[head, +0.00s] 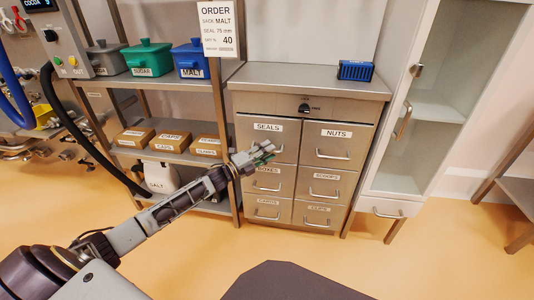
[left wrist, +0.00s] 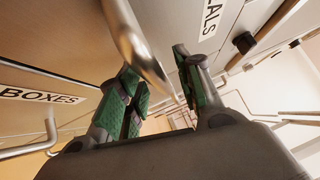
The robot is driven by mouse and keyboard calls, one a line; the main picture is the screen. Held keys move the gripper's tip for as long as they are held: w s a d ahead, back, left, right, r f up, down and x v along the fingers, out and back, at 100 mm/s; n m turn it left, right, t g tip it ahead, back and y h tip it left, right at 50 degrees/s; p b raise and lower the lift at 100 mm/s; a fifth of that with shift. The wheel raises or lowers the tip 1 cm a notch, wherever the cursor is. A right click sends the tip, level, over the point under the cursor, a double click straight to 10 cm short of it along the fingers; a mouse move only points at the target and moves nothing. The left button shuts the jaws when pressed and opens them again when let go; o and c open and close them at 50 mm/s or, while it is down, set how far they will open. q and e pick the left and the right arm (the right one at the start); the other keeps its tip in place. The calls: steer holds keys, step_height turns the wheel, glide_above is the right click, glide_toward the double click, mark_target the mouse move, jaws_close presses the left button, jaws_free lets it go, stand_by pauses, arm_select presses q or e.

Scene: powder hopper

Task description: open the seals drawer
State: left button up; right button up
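The seals drawer (head: 286,141) is the top left drawer of a grey metal cabinet, marked by a SEALS label (head: 268,127). Its front looks flush with the cabinet. My left gripper (head: 262,156) is in front of it at handle height and hides most of the handle. In the left wrist view, the green-padded fingers of the left gripper (left wrist: 156,68) stand apart. A curved metal handle (left wrist: 138,38) shows between them, beside the cut-off SEALS label (left wrist: 211,16). I cannot tell whether a finger touches the handle. My right gripper is not in view.
The nuts drawer (head: 338,141) is to the right. The boxes drawer (head: 270,180) is below, its handle (left wrist: 45,132) close to the left gripper. Shelves with bins (head: 148,60) stand left, a glass-door cabinet (head: 425,110) right. A blue crate (head: 356,71) is on top.

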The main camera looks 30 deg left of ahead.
arm_select(q)
steer(key=shift+w, duration=0.1)
jaws_close()
stand_by(0.3)
steer(key=shift+d, duration=0.1)
